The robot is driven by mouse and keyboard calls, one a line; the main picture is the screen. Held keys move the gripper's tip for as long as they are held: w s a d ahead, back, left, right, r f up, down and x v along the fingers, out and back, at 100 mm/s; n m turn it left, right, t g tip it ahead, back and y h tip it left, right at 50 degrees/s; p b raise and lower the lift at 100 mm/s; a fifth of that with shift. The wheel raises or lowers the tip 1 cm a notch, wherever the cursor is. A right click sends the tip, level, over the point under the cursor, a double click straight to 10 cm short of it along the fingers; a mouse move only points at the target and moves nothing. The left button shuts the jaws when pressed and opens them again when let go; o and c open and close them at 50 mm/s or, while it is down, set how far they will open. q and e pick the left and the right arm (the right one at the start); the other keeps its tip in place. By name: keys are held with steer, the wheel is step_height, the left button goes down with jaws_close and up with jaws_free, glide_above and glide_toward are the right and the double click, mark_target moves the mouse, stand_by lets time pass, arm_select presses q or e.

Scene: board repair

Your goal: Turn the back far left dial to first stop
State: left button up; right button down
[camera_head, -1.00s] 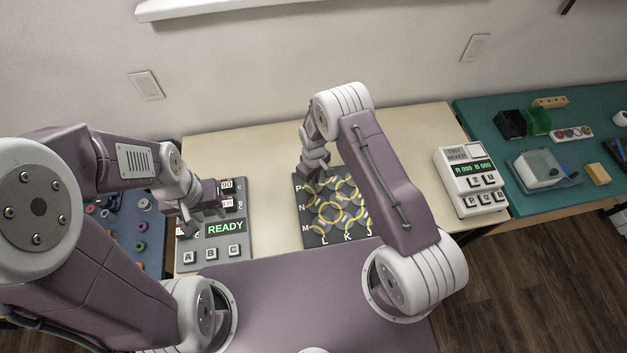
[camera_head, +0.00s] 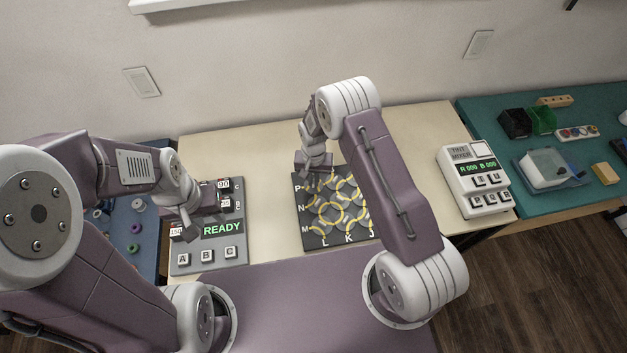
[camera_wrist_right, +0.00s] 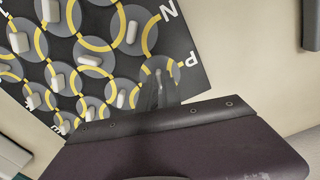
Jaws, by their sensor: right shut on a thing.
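The black dial board (camera_head: 314,241) carries grey discs with raised grips and yellow arcs, with letters P, N, M along its left side and L, K, J along its front. My right gripper (camera_head: 318,187) is at the board's back left corner, shut on the back far left dial. In the right wrist view the fingers (camera_wrist_right: 160,88) come down onto that dial (camera_wrist_right: 150,68) beside the letter P, and they hide most of its grip. My left gripper (camera_head: 190,234) hangs over the grey panel with the READY display; its jaw opening is unclear.
The READY panel (camera_head: 210,265) has buttons A, B and C. A white tint mixer (camera_head: 474,180) stands at the table's right. A teal table (camera_head: 525,204) beyond holds bins and a tray. The pale table (camera_head: 275,160) between panel and board is clear.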

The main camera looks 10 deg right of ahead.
steer(key=m+b, duration=0.1)
steer(key=m, duration=0.4)
steer(key=shift+m, duration=0.3)
steer(key=shift+w+r, duration=0.1)
stand_by(0.4)
steer(key=c, duration=1.5)
jaws_free()
steer(key=shift+c, duration=0.2)
step_height(320, 180, up, 9)
steer(key=shift+b, duration=0.4)
